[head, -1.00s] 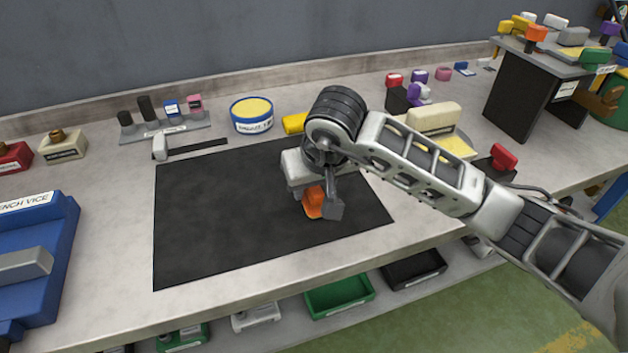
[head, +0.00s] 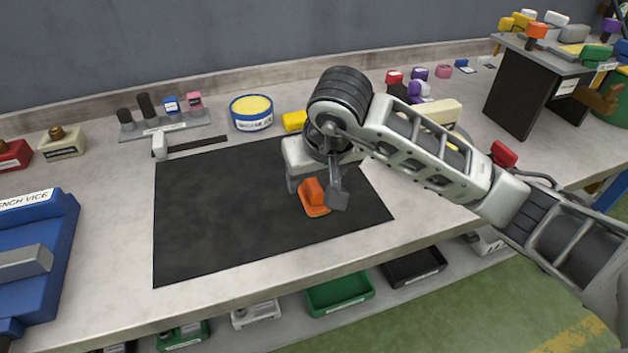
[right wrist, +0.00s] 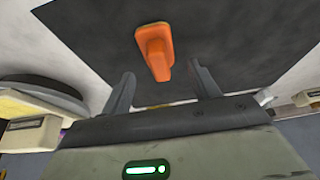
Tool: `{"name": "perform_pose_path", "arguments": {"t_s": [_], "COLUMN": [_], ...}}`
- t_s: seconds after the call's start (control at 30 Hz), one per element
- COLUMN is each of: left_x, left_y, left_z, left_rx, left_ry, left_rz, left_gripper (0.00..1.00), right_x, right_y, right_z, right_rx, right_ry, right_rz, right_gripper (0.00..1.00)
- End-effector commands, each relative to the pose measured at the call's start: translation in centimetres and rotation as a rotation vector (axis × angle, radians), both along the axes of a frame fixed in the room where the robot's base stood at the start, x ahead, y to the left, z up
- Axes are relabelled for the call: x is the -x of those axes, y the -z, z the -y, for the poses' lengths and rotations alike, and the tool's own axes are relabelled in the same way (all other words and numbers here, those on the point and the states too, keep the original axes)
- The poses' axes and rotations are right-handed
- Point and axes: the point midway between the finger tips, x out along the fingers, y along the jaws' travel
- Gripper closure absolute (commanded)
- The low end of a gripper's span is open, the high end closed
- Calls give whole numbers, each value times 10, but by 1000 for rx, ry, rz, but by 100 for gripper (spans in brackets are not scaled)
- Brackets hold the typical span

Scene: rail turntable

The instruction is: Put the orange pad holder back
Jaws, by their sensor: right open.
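The orange pad holder (head: 312,196) lies on the black mat (head: 220,210), near the mat's right side. It also shows in the right wrist view (right wrist: 154,48), beyond the fingers and between their lines. My right gripper (head: 318,192) is open, with its fingers above and either side of the holder in the head view. My left gripper is not in view.
A blue bench vice (head: 35,260) stands at the left. A yellow-topped tin (head: 251,113) and a grey rack (head: 165,130) stand behind the mat. A raised dark stand (head: 535,90) with several coloured holders is at the back right. The mat's left part is clear.

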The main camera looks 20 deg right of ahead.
Motion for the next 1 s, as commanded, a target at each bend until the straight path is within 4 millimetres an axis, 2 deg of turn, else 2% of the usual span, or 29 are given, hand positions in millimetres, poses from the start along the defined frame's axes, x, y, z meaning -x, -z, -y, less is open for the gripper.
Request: {"name": "perform_pose_path", "arguments": {"t_s": [0.03,0.2,0.4,0.6,1.0], "left_x": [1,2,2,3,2], "left_y": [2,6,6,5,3], "left_z": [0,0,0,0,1], "left_rx": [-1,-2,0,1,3], "left_ry": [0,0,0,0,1], "left_rz": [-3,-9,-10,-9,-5], "left_gripper": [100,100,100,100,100], "right_x": [3,18,30,36,36], "right_y": [-12,-47,-77,-87,-87], "right_z": [1,1,2,2,2], "right_rx": [2,0,0,1,0], "right_ry": [-2,-2,-1,0,0], "right_rz": [8,7,5,1,0], "right_gripper": [39,39,39,39,39]}}
